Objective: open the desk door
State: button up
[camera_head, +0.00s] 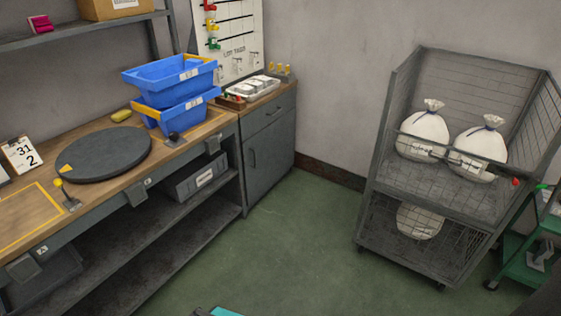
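The desk door (272,158) is the grey front of the cabinet at the far right end of the workbench. It looks shut, flush with the cabinet. Its vertical bar handle (252,159) is near the door's left edge. A grey drawer (268,114) sits above the door and also looks shut. My gripper is not in view, so its state and its distance from the door are hidden.
The workbench (95,180) runs along the left, with stacked blue bins (168,92) and a dark round turntable (105,157) on top. A wire cage cart (420,187) holding white sacks stands right. Green floor (290,235) lies clear before the door.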

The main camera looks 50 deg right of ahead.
aim_at(268, 154)
jog(key=u, duration=1.45)
jog(key=k, duration=0.1)
jog(key=z, duration=2.95)
jog(key=k, duration=0.95)
jog(key=u, duration=0.15)
jog(key=i, duration=0.95)
jog(key=z, duration=0.05)
